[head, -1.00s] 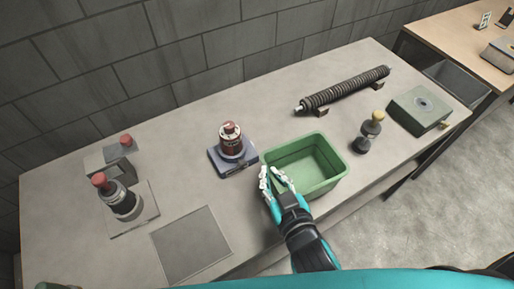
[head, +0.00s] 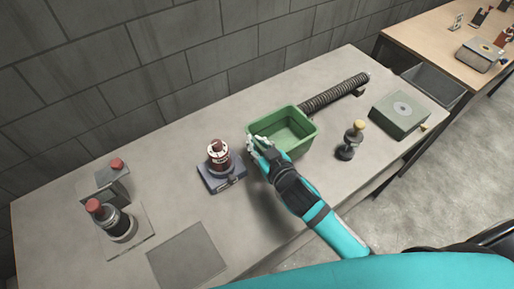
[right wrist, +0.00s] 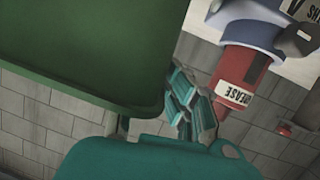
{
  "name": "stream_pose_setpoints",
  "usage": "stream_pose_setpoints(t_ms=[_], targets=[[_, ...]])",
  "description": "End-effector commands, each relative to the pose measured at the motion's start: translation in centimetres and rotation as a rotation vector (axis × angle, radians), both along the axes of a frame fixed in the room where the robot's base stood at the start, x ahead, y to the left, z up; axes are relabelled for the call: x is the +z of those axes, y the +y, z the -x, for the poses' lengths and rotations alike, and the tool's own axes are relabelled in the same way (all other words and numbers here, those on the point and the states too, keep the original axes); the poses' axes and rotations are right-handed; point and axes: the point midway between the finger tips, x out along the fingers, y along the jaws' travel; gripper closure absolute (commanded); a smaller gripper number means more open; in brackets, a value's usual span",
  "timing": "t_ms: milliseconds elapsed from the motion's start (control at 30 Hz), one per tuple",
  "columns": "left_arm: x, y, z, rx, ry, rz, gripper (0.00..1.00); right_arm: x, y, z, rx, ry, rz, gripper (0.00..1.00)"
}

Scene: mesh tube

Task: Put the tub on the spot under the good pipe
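The green tub (head: 309,138) is upright and looks empty, near the middle back of the table in the head view. In the right wrist view the tub (right wrist: 80,50) fills the upper left, beside the fingers (right wrist: 185,100). I cannot tell whether the tub is clear of the table. A flat darker grey square (head: 187,256) lies bare at the table's front. My left gripper is not in view.
A yellow-topped dark object (head: 351,140) and green box (head: 400,113) stand at right. A wall runs behind.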

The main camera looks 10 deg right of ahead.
Motion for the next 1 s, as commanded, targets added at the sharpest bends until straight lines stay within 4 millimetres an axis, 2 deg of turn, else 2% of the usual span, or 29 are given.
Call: stream_pose_setpoints(t_ms=[267, 667, 700, 867, 1000], targets=[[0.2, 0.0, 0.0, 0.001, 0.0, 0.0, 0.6, -3.3, 0.0, 0.0, 0.0, 0.003, 0.001, 1.0], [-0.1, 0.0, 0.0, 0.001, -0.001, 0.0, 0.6, -3.9, 0.0, 0.0, 0.0, 0.001, 0.0, 1.0], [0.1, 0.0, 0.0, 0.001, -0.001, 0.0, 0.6, -3.8, 0.0, 0.0, 0.0, 0.001, 0.0, 0.91], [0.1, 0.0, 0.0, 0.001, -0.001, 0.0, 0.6, -3.8, 0.0, 0.0, 0.001, 0.001, 0.0, 0.71], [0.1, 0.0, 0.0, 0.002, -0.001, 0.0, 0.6, -3.8, 0.0, 0.0, 0.001, 0.001, 0.0, 0.71]])
